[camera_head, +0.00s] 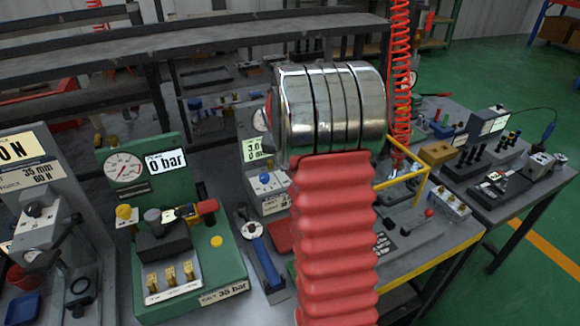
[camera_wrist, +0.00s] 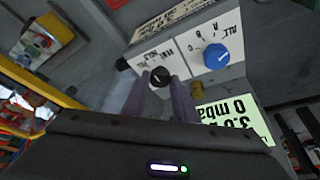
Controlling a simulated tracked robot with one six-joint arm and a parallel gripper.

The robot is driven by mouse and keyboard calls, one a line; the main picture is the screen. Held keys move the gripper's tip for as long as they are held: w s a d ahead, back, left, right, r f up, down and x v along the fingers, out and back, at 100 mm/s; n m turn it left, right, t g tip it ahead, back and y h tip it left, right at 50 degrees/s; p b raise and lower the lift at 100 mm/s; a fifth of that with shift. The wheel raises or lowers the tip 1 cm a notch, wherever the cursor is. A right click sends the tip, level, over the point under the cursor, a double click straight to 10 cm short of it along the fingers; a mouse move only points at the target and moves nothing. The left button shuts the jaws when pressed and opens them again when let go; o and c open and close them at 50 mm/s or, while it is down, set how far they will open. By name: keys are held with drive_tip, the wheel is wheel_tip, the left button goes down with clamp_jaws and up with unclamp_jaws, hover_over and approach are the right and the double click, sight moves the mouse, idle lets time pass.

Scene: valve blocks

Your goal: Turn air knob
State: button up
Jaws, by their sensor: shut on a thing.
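In the wrist view my gripper (camera_wrist: 160,90) has its two purple-grey fingers on either side of a small black knob (camera_wrist: 159,77), shut on it. The knob sits on a white-labelled grey valve block (camera_wrist: 133,62). A larger blue knob (camera_wrist: 216,56) is on the same block, beyond the fingers to the right. The labels appear upside down, and I cannot read which one says air. A pale green display (camera_wrist: 235,118) reads about 3.0 and 0 mbar. In the head view the same block's display (camera_head: 257,150) and blue knob (camera_head: 265,178) show; my arm hides the black knob and gripper.
A green block with a gauge (camera_head: 124,168) and a 0 bar display (camera_head: 166,161) stands at left. A yellow rail (camera_head: 403,180), a red coiled hose (camera_head: 400,90) and small blocks stand to the right. The bench is crowded; green floor (camera_head: 495,85) lies beyond.

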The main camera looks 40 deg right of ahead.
drive_tip(key=shift+d, duration=0.1)
idle(0.3)
drive_tip(key=o, duration=1.1)
drive_tip(key=shift+c, duration=0.2)
drive_tip(key=shift+r, duration=0.1)
drive_tip(key=v, duration=1.3)
drive_tip(key=shift+a+r, duration=0.2)
drive_tip(key=shift+r, duration=0.05)
drive_tip(key=shift+s, duration=0.1)
drive_tip(key=s+a+n+t+y, duration=0.1)
drive_tip(key=s+a+n, duration=0.4)
drive_tip(key=s+a, duration=0.5)
drive_tip(key=s+a+r+n+t+y, duration=0.1)
drive_tip(key=s+a+n, duration=0.4)
drive_tip(key=s+a, duration=0.6)
drive_tip(key=shift+a+n+t+y, duration=0.45)
drive_tip(key=shift+a+y, duration=0.35)
drive_tip(key=shift+a, duration=4.55)
drive_tip(key=shift+s+r, duration=0.1)
